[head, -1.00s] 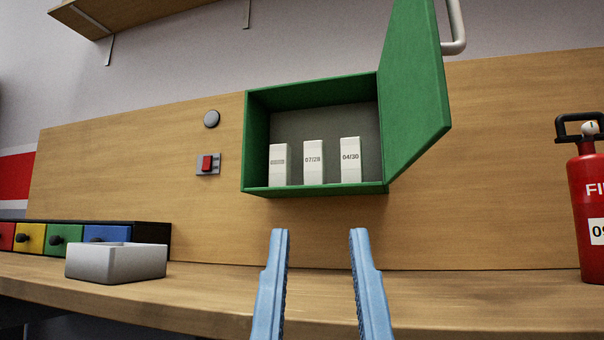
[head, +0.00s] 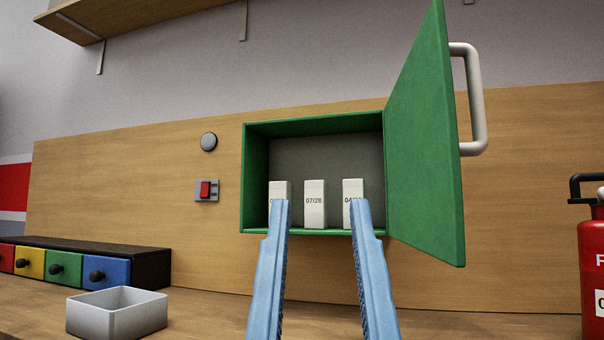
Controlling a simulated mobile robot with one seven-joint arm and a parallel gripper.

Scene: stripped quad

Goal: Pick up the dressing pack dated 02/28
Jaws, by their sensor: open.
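Three white dressing packs stand upright in a row inside the open green wall cabinet (head: 257,170). The middle pack (head: 314,204) reads 07/28. The right pack (head: 352,188) shows "04/", the rest of its label hidden by my right finger. The left pack (head: 279,190) shows only a first "0" beside my left finger; its full date cannot be read. My gripper (head: 319,202) is open and empty. Its blue fingers point up toward the cabinet, tips overlapping the left and right packs in the picture, with the middle pack showing between them. I see no contact with any pack.
The cabinet's green door (head: 425,145) stands open on the right, with a pale handle (head: 475,100). A red switch (head: 206,190) is on the wood panel. A grey open box (head: 117,314) and coloured drawers (head: 65,267) are at lower left. A red extinguisher (head: 592,265) stands right.

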